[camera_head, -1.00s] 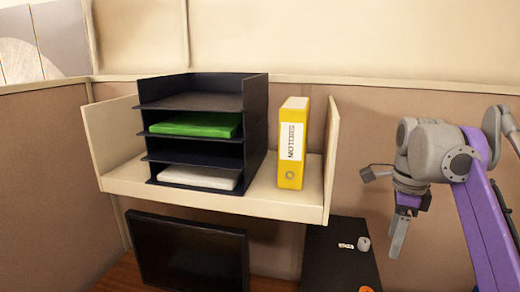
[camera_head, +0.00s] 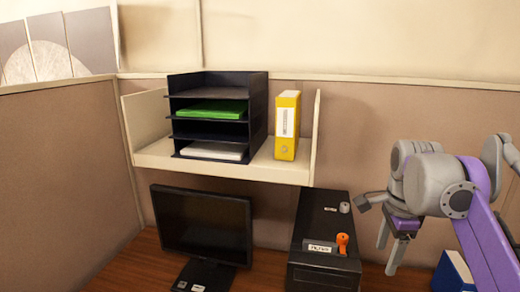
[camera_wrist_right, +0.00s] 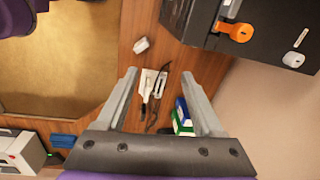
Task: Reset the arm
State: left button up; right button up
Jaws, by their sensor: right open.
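My right arm (camera_head: 480,235) is purple and grey and comes in from the right in the head view. My right gripper (camera_head: 390,256) hangs with its fingers pointing down, to the right of the black box on the desk. In the right wrist view the right gripper (camera_wrist_right: 159,75) has its two grey fingers spread apart, with nothing between them. Small items on the desk show below and beyond the fingers. My left gripper is not in view.
A shelf (camera_head: 150,158) holds a dark letter tray (camera_head: 260,115) and a yellow binder (camera_head: 288,125). Below stand a monitor (camera_head: 200,225) and a black box (camera_head: 318,235) with an orange key-like part (camera_head: 342,243). A blue binder (camera_head: 452,274) is beside my arm.

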jog(key=s+a+f+n+t, duration=0.1)
jog(key=s+a+f+n, duration=0.2)
jog(key=f+n, duration=0.3)
jog(key=s+a+f+n+t, duration=0.2)
jog(key=s+f+n, duration=0.4)
jog(key=f, duration=0.5)
jog(key=s+a+f+n+t, duration=0.2)
jog(key=s+a+f+n, duration=0.2)
jog(key=f+n, duration=0.3)
jog(key=shift+s+f, duration=0.6)
jog(key=shift+f, duration=0.35)
jog(key=shift+a, duration=0.1)
